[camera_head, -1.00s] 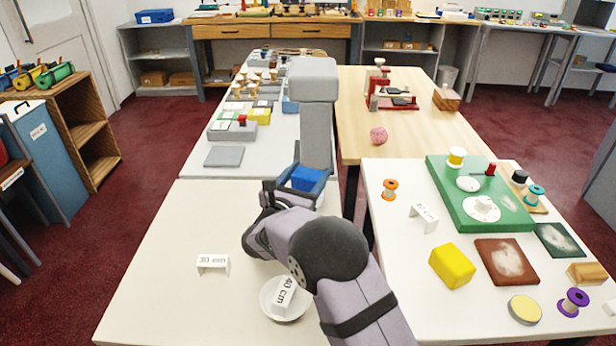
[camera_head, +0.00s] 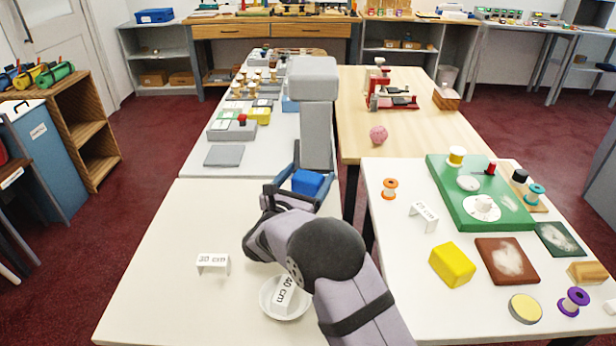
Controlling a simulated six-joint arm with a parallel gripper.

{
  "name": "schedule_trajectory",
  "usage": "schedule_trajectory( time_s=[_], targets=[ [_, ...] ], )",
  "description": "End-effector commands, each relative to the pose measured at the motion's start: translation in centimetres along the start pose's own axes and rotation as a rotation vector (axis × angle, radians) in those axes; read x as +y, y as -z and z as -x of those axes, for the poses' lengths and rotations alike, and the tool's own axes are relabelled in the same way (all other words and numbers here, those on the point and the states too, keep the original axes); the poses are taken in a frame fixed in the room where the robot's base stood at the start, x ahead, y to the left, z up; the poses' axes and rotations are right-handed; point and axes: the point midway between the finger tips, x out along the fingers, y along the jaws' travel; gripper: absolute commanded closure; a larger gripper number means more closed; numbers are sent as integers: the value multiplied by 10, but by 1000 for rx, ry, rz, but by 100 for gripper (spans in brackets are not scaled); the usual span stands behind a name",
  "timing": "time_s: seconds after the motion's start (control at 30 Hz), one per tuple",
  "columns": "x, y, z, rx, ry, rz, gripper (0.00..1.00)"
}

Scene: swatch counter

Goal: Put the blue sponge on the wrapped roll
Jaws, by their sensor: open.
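The blue sponge (camera_head: 307,182) is a small bright blue block near the far right corner of the near cream table. My gripper (camera_head: 290,196) is at its near side, with dark jaws pointing away from the camera. The jaws are open. The sponge shows just beyond them, and I cannot tell whether they touch it or what it rests on. I cannot make out the wrapped roll for certain; the arm and a grey upright hide part of this area.
A "30 cm" sign (camera_head: 213,263) and a white dish (camera_head: 286,298) holding a "40 cm" sign are on the cream table. The right table has a yellow block (camera_head: 452,264), green board (camera_head: 500,215) and spools. A pink ball (camera_head: 378,134) is farther back.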

Motion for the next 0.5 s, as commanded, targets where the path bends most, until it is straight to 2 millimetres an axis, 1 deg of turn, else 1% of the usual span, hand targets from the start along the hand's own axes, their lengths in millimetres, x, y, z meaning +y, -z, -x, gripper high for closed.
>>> schedule_trajectory(
  time_s=[0.07, 0.17, 0.27, 0.5],
  targets=[
    [0, -5, 0, 0, 0, 0, 19],
    [1, -2, 10, 0, -2, -1, 19],
    [1, -2, 26, 1, -3, -1, 19],
    [2, -2, 70, 1, -4, 0, 19]
  ],
)
